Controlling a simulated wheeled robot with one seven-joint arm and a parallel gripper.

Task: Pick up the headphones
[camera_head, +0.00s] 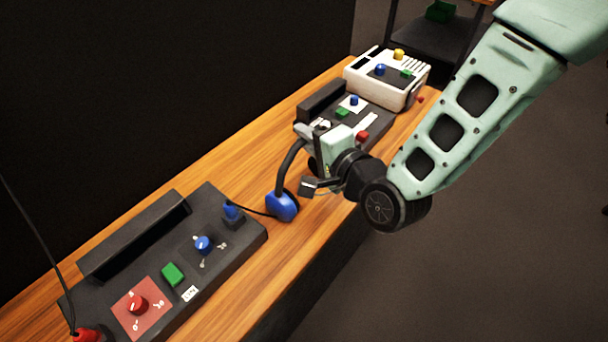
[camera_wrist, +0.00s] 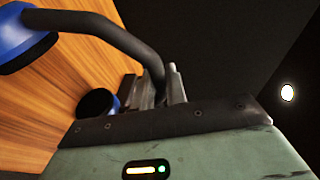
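The headphones have a dark curved band and blue earcups. In the head view one blue earcup (camera_head: 282,206) hangs at the near end of the band, over or on the wooden table between the panels. My gripper (camera_head: 306,133) is at the band's upper end. In the wrist view the band of the headphones (camera_wrist: 110,33) runs from a blue earcup at top left down between my two fingers (camera_wrist: 162,78), which close on it from both sides. The other earcup (camera_wrist: 97,104), dark with a blue edge, shows left of the fingers. Whether the headphones touch the table is unclear.
A dark control panel (camera_head: 215,252) with knobs and a blue plug (camera_head: 232,212) lies at left; a thin cable runs from it to the headphones. Another panel (camera_head: 372,118) and a white box (camera_head: 388,82) stand beyond my gripper. A black wall borders the table (camera_head: 262,262).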

